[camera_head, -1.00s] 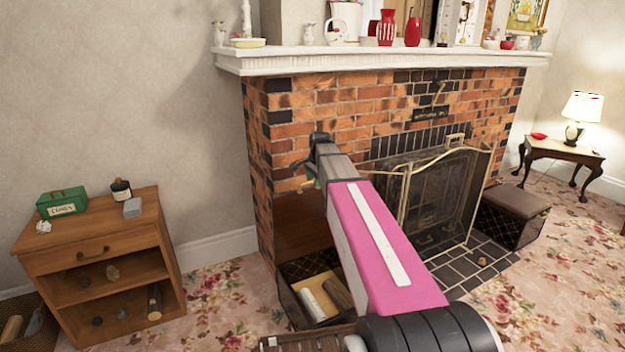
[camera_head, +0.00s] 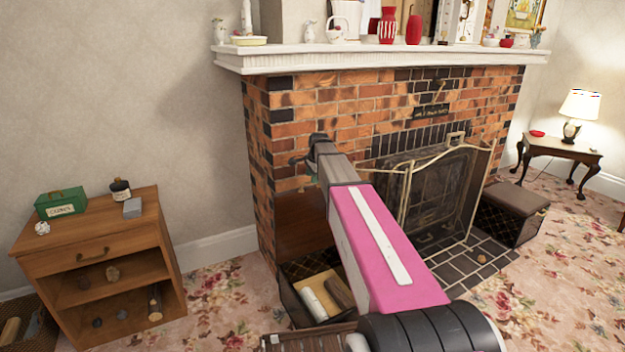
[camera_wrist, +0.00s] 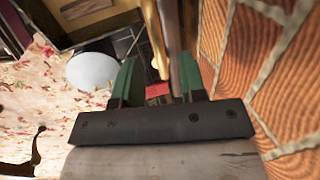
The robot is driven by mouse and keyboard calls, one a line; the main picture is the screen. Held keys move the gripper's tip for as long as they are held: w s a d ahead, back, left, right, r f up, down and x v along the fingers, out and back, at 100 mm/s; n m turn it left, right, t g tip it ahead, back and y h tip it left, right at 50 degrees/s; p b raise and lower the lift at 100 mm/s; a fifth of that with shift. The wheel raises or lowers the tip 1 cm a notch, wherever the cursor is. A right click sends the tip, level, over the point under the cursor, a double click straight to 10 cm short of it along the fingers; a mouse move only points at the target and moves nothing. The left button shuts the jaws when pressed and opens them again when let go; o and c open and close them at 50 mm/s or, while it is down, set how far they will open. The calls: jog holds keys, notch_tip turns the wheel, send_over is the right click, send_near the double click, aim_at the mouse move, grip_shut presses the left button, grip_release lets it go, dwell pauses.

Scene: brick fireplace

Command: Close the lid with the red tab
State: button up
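My gripper (camera_wrist: 157,66) shows in the wrist view with two green fingers standing apart, open. A small red tab (camera_wrist: 157,91) lies in the gap between them, seen beyond the fingers; I cannot tell whether anything touches it. In the head view, my gripper (camera_head: 312,160) is by the left end of the brick fireplace, its fingers mostly hidden by my arm. Below it, a box (camera_head: 291,300) holding logs stands open, with its brown lid (camera_head: 302,222) raised against the brick. My arm hides part of the lid and box. The red tab is not visible in the head view.
Brick (camera_wrist: 270,70) fills the wrist view's right side, close to my gripper. A brass-framed fire screen (camera_head: 440,200) stands right of my arm. A second box (camera_head: 516,200) with its lid down sits farther right. A wooden cabinet (camera_head: 95,250) stands left.

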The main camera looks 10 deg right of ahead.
jog(key=shift+w+a+f, duration=0.1)
jog(key=shift+w+f, duration=0.1)
jog(key=shift+f, duration=0.5)
